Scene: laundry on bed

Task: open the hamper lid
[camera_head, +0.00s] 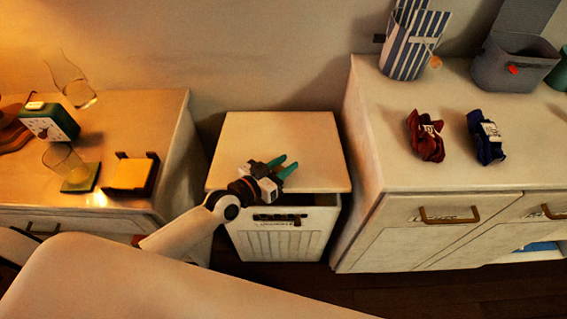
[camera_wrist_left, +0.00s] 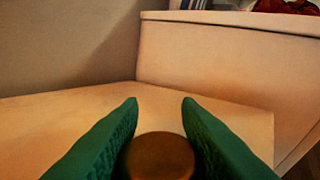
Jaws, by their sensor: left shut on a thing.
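The hamper (camera_head: 270,243) is a pale, ribbed box standing between the two cabinets. Its flat cream lid (camera_head: 310,140) is on top, and a dark gap shows under the lid's front edge. My left gripper (camera_head: 285,168) is over the front part of the lid, its green fingers pointing to the right and back. In the left wrist view the fingers (camera_wrist_left: 160,135) stand on either side of a round brown knob (camera_wrist_left: 160,157), with the lid (camera_wrist_left: 70,110) beyond. The knob is hidden in the head view. My right gripper is in neither view.
The left nightstand holds a clock (camera_head: 50,122), a drinking glass (camera_head: 62,160) and a small tray (camera_head: 132,174). The right dresser holds red cloth (camera_head: 425,138), navy cloth (camera_head: 486,138), a striped bag (camera_head: 413,45) and a grey bin (camera_head: 510,65). Its side (camera_head: 360,170) is close beside the hamper.

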